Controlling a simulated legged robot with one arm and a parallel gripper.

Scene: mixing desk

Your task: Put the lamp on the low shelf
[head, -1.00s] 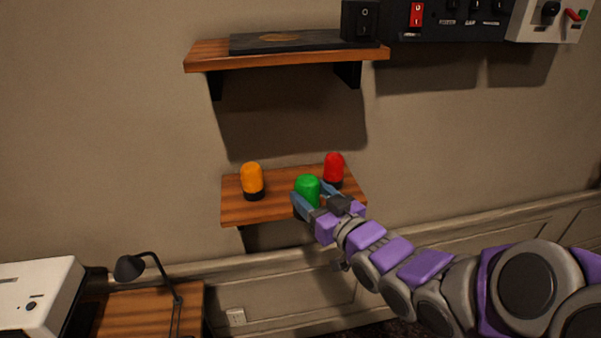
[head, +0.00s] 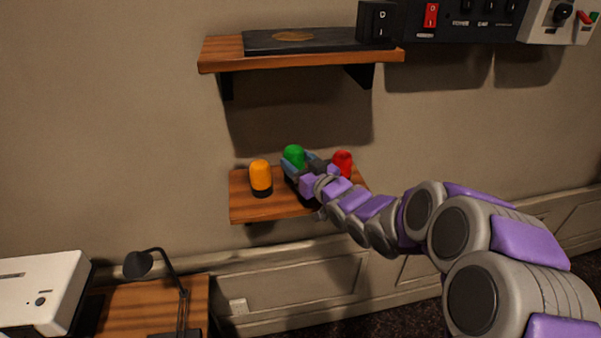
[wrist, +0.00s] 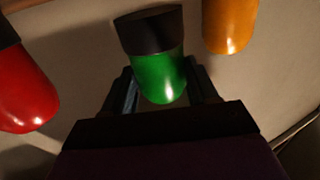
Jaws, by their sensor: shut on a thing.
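A green lamp (head: 294,154) with a black base is held between the fingers of my gripper (head: 300,160). In the wrist view the green lamp (wrist: 158,75) sits between the two fingers, with its black base toward the top of the picture. The gripper is over the low wooden shelf (head: 242,203), between an orange lamp (head: 260,175) on the left and a red lamp (head: 343,161) on the right. My arm hides part of the red lamp and the shelf's right side. I cannot tell whether the green lamp's base touches the shelf.
A higher shelf (head: 220,60) with a dark flat panel (head: 300,40) hangs above. Switch boxes (head: 470,18) are on the wall at upper right. A desk lamp (head: 140,264) and a white device (head: 40,290) stand at lower left. The low shelf's front left is bare.

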